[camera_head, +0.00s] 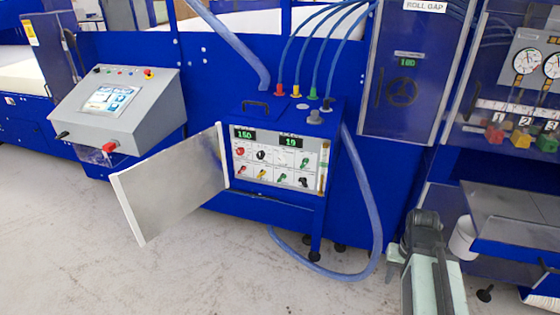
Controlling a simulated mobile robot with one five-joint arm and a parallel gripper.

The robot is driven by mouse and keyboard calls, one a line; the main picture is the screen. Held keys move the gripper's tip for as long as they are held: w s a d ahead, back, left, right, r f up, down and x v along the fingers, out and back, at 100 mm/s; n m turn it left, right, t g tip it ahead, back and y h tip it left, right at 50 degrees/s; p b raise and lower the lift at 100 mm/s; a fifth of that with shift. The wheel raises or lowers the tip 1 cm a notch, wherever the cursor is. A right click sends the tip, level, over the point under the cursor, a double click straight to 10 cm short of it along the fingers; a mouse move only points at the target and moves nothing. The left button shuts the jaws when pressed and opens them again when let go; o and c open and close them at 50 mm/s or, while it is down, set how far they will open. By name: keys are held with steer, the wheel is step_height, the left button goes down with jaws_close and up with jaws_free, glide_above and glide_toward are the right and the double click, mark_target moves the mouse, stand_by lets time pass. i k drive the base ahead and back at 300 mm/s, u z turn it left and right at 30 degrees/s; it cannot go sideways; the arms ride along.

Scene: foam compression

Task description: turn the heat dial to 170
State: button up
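The control panel (275,163) sits in the front of a small blue cabinet (320,165), with its pale door (172,185) swung open to the left. Two green displays top the panel. The left one (244,135) reads 150 or 160, and the right one (290,141) about 10. Below are two rows of small knobs, including a red one (240,152) and a black one (261,155). Their labels are too small to read, so I cannot tell which is the heat dial. My gripper (424,225) is at the lower right, apart from the cabinet. Its fingers are not clear.
A grey console (120,105) with a screen stands left. Blue hoses (315,50) rise from the cabinet, and a thick hose (372,215) loops down its right side to the floor. A roll gap panel (410,70) and gauges (525,62) are right. The front floor (200,280) is clear.

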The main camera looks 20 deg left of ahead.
mark_target(240, 150)
steer(key=u, duration=4.55)
steer(key=k, duration=1.4)
steer(key=z, duration=1.1)
steer(key=i, duration=1)
